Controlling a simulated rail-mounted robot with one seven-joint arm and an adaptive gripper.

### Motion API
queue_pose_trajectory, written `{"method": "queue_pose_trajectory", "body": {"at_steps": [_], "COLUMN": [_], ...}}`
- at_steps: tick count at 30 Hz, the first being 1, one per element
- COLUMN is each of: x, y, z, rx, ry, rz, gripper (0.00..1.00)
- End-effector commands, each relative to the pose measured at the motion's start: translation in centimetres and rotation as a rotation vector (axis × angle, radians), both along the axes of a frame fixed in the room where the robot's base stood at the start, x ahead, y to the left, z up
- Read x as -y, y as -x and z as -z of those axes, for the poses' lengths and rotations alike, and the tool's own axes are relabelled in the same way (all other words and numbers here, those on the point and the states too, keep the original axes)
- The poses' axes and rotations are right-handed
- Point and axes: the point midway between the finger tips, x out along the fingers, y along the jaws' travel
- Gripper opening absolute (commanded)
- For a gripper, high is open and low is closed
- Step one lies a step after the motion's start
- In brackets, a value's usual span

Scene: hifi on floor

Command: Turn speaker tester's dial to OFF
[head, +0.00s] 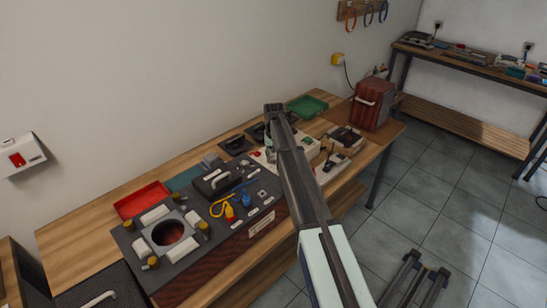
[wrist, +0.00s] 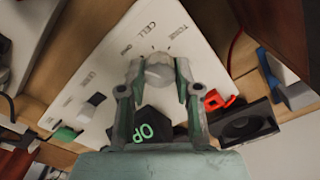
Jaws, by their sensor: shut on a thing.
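The speaker tester is a pale panel (wrist: 85,98) in the wrist view, with a round grey-white dial (wrist: 158,66). Printed words around the dial include CELL and one that looks like TONE; I cannot read OFF. My gripper (wrist: 158,74) is shut on the dial, one finger on each side. The way the dial points cannot be told. In the head view a whitish box (head: 262,158) beside my arm's far end seems to be the tester, partly hidden by the arm. The fingers and dial are hidden there.
A black speaker-like box (wrist: 243,125) and an orange-red piece (wrist: 215,100) lie close to my gripper. The wooden bench also carries a dark test board (head: 180,240), a red tray (head: 142,200), a green tray (head: 308,106) and a red case (head: 372,103).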

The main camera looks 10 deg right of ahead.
Motion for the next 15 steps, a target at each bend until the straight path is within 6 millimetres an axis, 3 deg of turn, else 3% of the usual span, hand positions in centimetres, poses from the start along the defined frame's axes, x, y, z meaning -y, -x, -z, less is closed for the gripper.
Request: {"method": "queue_pose_trajectory", "body": {"at_steps": [15], "x": [-0.03], "y": [0.00], "z": [0.16], "rx": [-0.001], "ry": [0.000], "rz": [-0.311], "gripper": [0.00]}}
